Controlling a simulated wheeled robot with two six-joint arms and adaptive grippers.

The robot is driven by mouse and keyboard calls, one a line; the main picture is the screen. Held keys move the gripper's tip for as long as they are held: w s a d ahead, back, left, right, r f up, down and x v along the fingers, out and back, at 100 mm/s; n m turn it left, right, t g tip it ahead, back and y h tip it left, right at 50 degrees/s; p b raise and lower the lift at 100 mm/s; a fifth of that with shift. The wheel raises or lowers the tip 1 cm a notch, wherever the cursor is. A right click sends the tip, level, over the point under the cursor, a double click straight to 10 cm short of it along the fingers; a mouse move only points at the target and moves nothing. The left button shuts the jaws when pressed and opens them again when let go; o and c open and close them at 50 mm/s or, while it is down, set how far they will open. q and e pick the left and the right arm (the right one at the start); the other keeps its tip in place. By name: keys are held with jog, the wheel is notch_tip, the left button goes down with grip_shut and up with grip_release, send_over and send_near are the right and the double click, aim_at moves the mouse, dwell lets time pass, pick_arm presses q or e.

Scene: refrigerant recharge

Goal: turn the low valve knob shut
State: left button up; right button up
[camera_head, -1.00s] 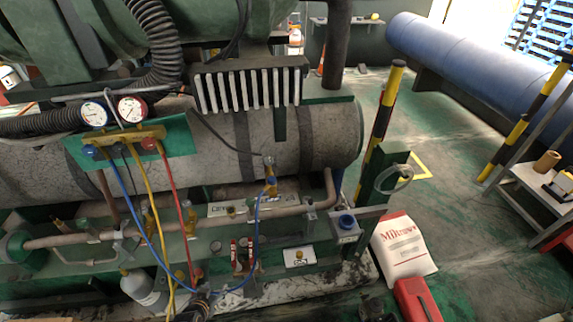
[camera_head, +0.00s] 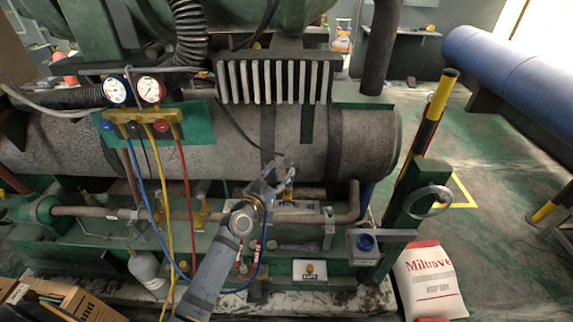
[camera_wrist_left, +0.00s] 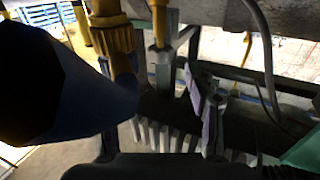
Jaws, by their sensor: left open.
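The manifold (camera_head: 142,117) hangs on a green panel in the head view, with a blue knob (camera_head: 106,126) at its left end and a red knob (camera_head: 163,126) at its right. The blue knob is probably the low valve knob. My left gripper (camera_head: 274,178) is open beside a brass fitting (camera_head: 290,176) on the pipework under the tank, well right of and below the manifold. I cannot tell whether it touches the fitting. In the left wrist view, a brass fitting (camera_wrist_left: 112,40) is close, beside a large dark blue shape (camera_wrist_left: 60,95). My right gripper is out of view.
Blue, yellow (camera_head: 161,215) and red hoses hang below the manifold. Two gauges (camera_head: 133,91) sit above it. A grey-white cylinder (camera_head: 143,267), a cardboard box (camera_head: 62,298) and a white sack (camera_head: 430,280) stand low in front.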

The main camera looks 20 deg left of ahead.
aim_at(285, 164)
pick_arm(q)
jog(key=w, duration=0.4)
jog(key=shift+w+d, duration=0.15)
jog(key=shift+d, duration=0.15)
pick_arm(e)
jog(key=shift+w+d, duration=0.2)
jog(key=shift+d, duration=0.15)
